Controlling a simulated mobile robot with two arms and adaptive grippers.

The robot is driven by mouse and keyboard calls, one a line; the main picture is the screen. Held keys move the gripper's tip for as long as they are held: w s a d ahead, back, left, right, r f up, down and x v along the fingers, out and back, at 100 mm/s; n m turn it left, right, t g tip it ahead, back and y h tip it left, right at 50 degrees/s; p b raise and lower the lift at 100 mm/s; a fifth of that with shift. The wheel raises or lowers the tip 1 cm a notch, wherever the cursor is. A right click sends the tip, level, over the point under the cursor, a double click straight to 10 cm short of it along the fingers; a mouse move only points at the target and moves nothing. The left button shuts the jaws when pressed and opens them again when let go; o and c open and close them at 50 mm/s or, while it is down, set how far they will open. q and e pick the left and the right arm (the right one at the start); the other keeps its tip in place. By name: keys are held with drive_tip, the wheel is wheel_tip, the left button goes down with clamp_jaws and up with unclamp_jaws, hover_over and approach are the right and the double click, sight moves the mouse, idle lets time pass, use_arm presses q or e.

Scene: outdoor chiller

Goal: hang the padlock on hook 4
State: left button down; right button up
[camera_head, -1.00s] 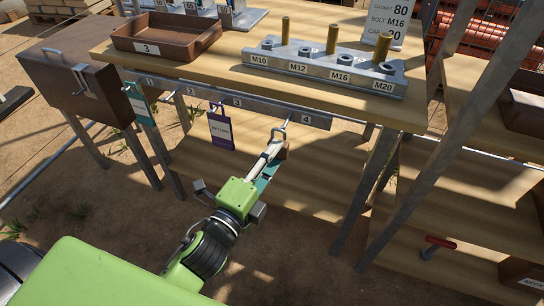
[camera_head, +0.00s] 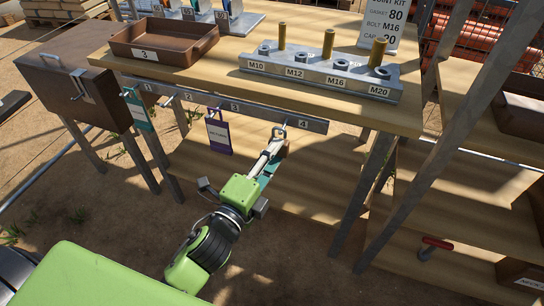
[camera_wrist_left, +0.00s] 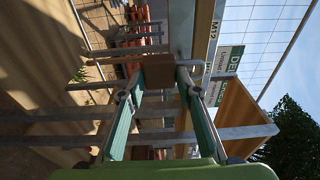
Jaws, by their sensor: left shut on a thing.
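My left gripper (camera_head: 274,149) is shut on the padlock, just in front of and below the numbered rail. The padlock (camera_head: 284,151) has a brown body, partly hidden by the fingers, and a grey shackle that points up toward the rail near label 4 (camera_head: 303,124). In the left wrist view the brown padlock body (camera_wrist_left: 162,72) sits between the two fingertips, with its shackle to the right. Hook 4 itself is hard to make out, and I cannot tell whether the shackle touches it. My right gripper is not in view.
The rail (camera_head: 262,111) runs along the table's front edge. A teal tag (camera_head: 138,110) hangs near label 1 and a purple tag (camera_head: 219,132) between labels 2 and 3. A brown tray (camera_head: 165,42) and a bolt block (camera_head: 320,75) stand on the tabletop. A table leg (camera_head: 362,185) stands to the right.

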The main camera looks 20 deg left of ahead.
use_arm(q)
drive_tip(key=shift+w+r+p, duration=0.1)
drive_tip(key=shift+w+p, duration=0.3)
drive_tip(key=shift+w, duration=0.85)
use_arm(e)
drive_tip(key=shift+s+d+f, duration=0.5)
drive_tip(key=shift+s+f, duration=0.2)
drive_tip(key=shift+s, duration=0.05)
use_arm(q)
drive_tip(key=shift+f+b, duration=0.3)
drive_tip(key=shift+f, duration=0.25)
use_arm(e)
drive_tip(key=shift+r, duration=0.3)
use_arm(q)
drive_tip(key=c, duration=1)
unclamp_jaws()
drive_tip(key=shift+o, duration=0.2)
drive_tip(key=shift+f, duration=0.35)
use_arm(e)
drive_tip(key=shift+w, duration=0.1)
